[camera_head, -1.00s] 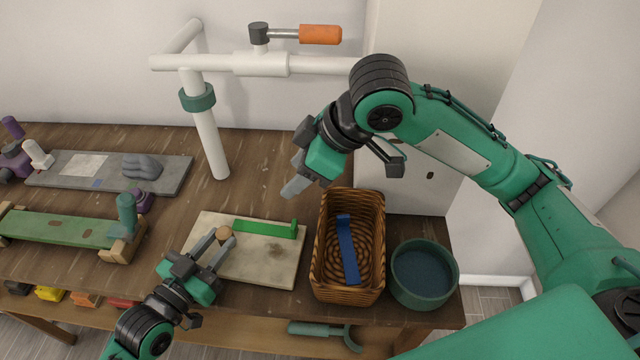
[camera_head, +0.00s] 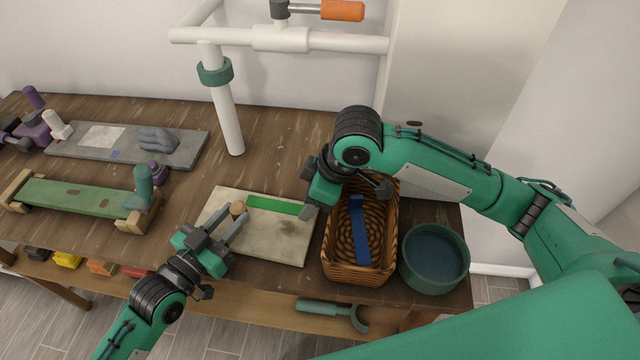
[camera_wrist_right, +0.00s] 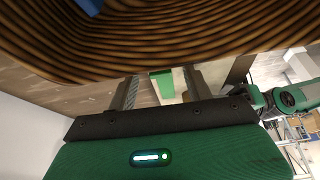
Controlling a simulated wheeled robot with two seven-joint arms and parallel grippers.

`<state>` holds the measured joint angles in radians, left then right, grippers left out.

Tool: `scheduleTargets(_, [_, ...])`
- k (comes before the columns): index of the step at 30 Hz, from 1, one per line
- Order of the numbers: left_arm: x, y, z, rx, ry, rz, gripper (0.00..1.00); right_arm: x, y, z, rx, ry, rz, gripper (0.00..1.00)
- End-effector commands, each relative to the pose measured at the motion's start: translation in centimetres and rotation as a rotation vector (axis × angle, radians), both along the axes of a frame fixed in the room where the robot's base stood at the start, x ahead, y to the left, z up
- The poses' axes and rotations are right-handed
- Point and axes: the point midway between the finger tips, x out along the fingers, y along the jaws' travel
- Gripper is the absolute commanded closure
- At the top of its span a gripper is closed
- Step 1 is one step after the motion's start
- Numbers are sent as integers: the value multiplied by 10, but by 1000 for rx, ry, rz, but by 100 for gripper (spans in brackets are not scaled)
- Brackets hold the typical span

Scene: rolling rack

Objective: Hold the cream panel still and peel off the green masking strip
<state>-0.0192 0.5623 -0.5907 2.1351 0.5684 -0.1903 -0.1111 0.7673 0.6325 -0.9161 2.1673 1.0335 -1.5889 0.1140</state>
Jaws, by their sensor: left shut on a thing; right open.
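The cream panel (camera_head: 262,238) lies on the wooden table, with a round wooden knob (camera_head: 237,208) near its left edge. My left gripper (camera_head: 238,214) is shut on the knob. The green masking strip (camera_head: 272,203) lies along the panel's far edge.
A wicker basket (camera_head: 330,262) holding a blue strip (camera_head: 359,230) stands right beside the panel, close to my right gripper. A green round bowl (camera_head: 434,282) is further right. A white pipe post (camera_head: 228,120) stands behind. A green board (camera_head: 75,198) lies left.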

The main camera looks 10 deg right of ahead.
Motion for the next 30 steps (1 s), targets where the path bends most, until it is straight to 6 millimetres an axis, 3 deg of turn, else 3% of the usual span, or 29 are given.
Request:
scheduleTargets(12, [0, 0, 0, 1, 1, 0, 100, 1, 3, -9, 0, 0, 1, 49])
scheduleTargets(20, [0, 0, 0, 1, 1, 0, 100, 1, 3, -8, 0, 0, 0, 97])
scheduleTargets(21, [0, 0, 0, 1, 1, 0, 100, 1, 3, -8, 0, 0, 0, 78])
scheduleTargets(24, [0, 0, 0, 1, 1, 0, 100, 1, 3, -8, 0, 0, 0, 97])
scheduleTargets(30, [0, 0, 0, 1, 1, 0, 100, 2, 3, -5, 1, -1, 1, 98])
